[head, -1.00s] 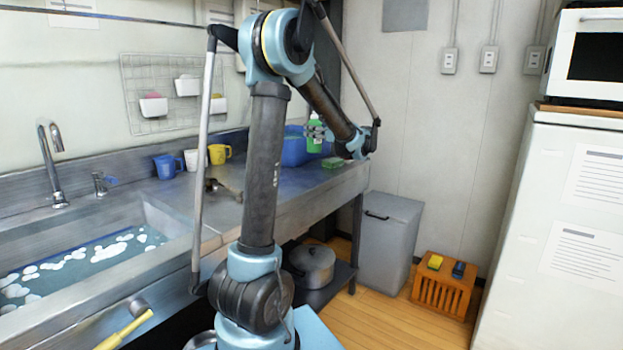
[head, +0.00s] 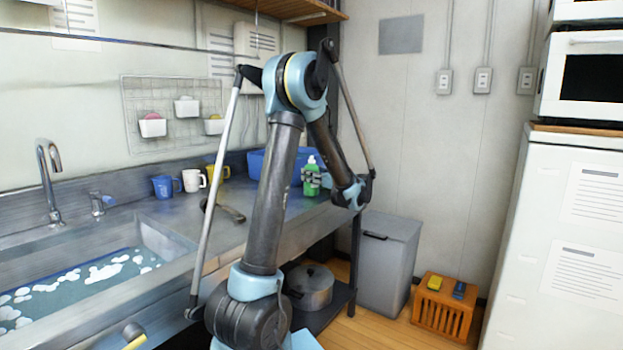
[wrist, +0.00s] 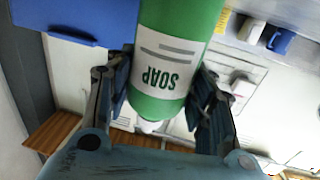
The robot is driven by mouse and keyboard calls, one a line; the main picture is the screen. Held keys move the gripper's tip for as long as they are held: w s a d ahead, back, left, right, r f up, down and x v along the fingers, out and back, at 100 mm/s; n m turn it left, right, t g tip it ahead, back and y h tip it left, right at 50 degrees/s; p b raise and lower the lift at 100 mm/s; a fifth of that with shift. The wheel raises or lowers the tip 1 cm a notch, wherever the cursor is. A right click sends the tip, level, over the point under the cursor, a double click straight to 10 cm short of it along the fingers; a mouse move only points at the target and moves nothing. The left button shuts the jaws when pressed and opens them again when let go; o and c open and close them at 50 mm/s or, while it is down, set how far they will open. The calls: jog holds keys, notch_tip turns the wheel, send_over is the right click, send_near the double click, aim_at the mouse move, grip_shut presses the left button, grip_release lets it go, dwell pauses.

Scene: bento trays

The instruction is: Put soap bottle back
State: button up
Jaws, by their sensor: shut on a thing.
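The green soap bottle (head: 311,180) with a white top and white label is upright at the right end of the counter, in front of the blue basin. My gripper (head: 318,179) is shut around its middle. In the wrist view the bottle (wrist: 178,50) appears upside down, with its SOAP label between the two fingers of my gripper (wrist: 160,92). I cannot tell whether its base touches the counter.
The blue basin (head: 256,160) stands behind the bottle. Blue, white and yellow mugs (head: 192,180) stand left along the wall. A dark-handled utensil (head: 228,211) lies on the counter. A grey bin (head: 388,262) and an orange crate (head: 443,308) stand on the floor.

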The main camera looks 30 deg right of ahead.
jog(key=shift+f, duration=0.15)
jog(key=o, duration=1.3)
jog(key=shift+f, duration=0.1)
jog(key=shift+s, duration=0.1)
jog(key=v, duration=1.1)
jog(key=shift+s, duration=0.4)
